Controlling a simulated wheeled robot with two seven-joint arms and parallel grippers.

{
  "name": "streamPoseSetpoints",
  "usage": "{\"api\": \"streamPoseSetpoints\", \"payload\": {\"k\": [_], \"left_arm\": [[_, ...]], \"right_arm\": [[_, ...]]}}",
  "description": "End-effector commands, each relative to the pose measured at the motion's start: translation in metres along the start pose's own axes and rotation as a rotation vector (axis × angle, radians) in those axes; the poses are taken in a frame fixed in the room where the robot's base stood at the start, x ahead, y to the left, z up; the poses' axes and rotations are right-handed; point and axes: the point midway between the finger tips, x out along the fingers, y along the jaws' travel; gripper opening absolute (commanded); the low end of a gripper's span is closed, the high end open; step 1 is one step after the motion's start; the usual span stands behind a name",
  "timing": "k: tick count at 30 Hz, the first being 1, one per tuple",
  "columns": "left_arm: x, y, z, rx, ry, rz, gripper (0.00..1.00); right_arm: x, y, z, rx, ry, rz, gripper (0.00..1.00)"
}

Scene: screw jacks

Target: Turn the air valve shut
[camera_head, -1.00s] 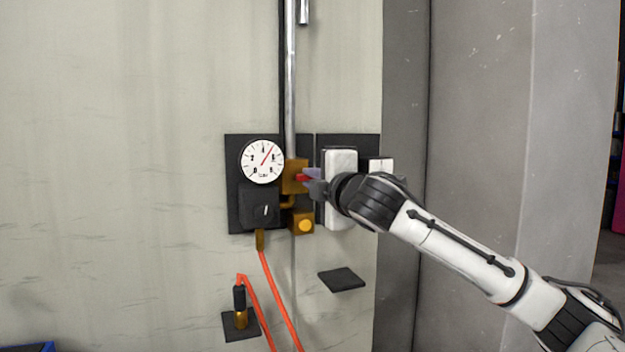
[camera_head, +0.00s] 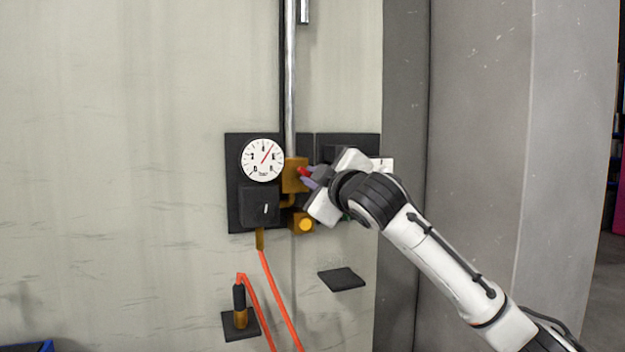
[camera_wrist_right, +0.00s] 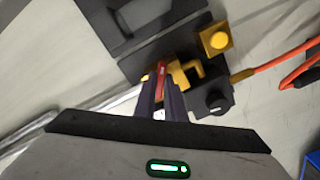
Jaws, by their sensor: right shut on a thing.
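The air valve is a brass body (camera_head: 294,176) on the metal pipe, with a red handle (camera_head: 304,172) that also shows in the right wrist view (camera_wrist_right: 161,77). My right gripper (camera_head: 308,177) is at the handle with its fingers shut on it. In the right wrist view the gripper (camera_wrist_right: 161,92) has its two dark fingers on either side of the red handle. The gripper body is tilted and hides part of the panel behind it. My left gripper is not in view.
A round gauge (camera_head: 263,160) sits left of the valve, above a black box with a knob (camera_head: 260,207). A yellow button (camera_head: 305,225) is below the valve. An orange hose (camera_head: 279,300) hangs below. A small black shelf (camera_head: 341,279) sticks out at lower right.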

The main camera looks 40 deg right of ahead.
Motion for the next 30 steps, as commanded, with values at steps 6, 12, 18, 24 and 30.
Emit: {"api": "streamPoseSetpoints", "payload": {"k": [6,12,18,24,30], "left_arm": [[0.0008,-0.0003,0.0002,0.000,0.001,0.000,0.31],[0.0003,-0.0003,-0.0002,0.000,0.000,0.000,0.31],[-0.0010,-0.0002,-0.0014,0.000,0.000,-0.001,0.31],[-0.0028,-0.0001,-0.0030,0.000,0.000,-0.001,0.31],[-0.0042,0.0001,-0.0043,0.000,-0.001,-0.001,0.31]], "right_arm": [[0.0004,-0.0021,0.0005,0.209,-0.001,-0.004,0.00],[0.0004,-0.0023,0.0003,0.400,-0.003,-0.005,0.00],[0.0004,-0.0021,-0.0001,0.584,-0.003,-0.005,0.00],[0.0003,-0.0017,0.0000,0.742,-0.004,-0.004,0.00],[0.0003,-0.0017,0.0004,0.857,-0.004,-0.003,0.00]]}}
